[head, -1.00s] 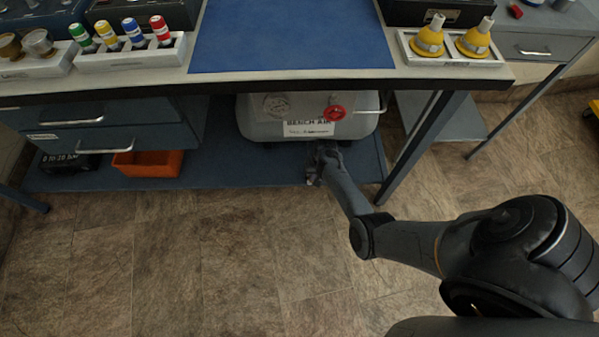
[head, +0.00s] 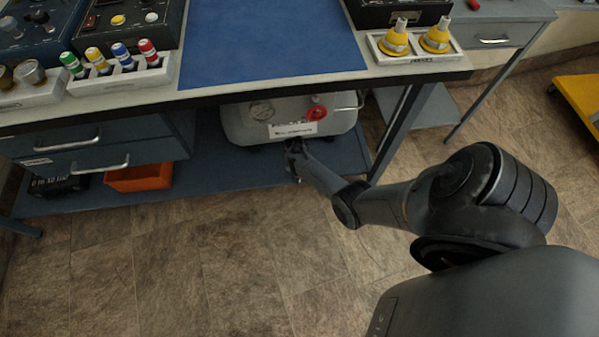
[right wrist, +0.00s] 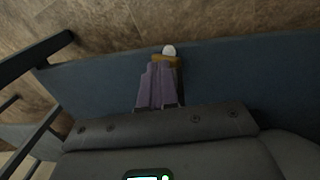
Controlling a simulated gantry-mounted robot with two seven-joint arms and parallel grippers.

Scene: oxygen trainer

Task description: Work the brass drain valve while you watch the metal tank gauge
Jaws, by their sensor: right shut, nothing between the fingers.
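The grey metal tank (head: 236,126) stands on the blue lower shelf under the bench. Its round gauge (head: 262,110) faces me at its upper left; the needle is too small to read. A red knob (head: 316,113) sits to the right of the gauge. My right gripper (head: 294,158) is at the tank's lower front, below the white label (head: 292,129). In the right wrist view its fingers (right wrist: 159,82) are shut. A brass-coloured piece (right wrist: 166,61) with a white round end shows at the fingertips; I cannot tell whether they touch it. My left gripper is out of view.
The blue shelf (head: 200,181) runs under the bench, with an orange bin (head: 139,178) at its left. A bench leg (head: 402,129) stands right of the tank. The floor (head: 190,270) in front is clear. Yellow-topped parts (head: 395,42) stand on the bench.

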